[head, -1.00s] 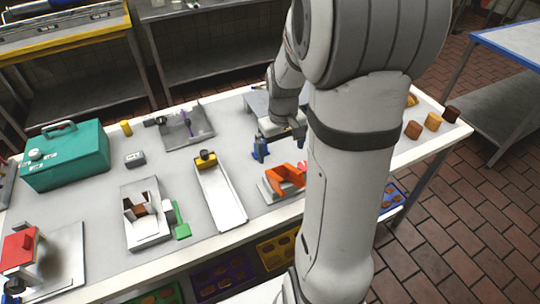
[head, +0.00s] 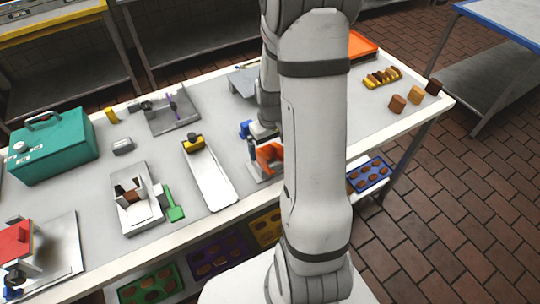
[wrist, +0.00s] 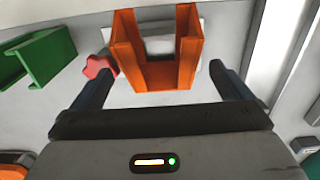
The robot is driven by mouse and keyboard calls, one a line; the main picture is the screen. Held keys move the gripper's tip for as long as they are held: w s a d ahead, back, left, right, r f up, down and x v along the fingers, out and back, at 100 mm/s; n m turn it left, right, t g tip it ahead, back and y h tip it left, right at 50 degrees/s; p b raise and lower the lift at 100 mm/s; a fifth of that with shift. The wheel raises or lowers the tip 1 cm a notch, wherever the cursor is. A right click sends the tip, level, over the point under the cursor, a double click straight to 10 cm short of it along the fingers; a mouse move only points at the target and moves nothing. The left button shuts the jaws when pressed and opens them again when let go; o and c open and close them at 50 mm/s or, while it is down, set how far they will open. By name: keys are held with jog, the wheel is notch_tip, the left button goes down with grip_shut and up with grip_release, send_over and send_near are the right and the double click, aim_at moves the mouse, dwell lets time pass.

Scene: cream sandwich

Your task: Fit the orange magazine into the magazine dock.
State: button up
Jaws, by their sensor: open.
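The orange magazine (head: 270,155) is an open channel near the table's front edge, left of my arm. It sits at a pale base (head: 262,172), partly hidden by my arm; I cannot tell whether this base is the magazine dock. In the wrist view the magazine (wrist: 155,82) shows its U-shaped end, with a white block inside the channel. My gripper (wrist: 160,72) is open, one finger on either side of the magazine's near end, with visible gaps. Nothing is held. In the head view the fingers are small and partly hidden.
A red knob (wrist: 98,66) lies close to the left finger, and a green channel (wrist: 38,58) is farther left. A long white tray (head: 210,178), a white fixture (head: 137,208) with a green piece (head: 174,203) and a teal case (head: 52,152) stand left. Brown blocks (head: 397,103) are right.

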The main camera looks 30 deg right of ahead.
jog(key=c, duration=1.6)
jog(key=shift+o, duration=0.2)
jog(key=shift+r, duration=0.15)
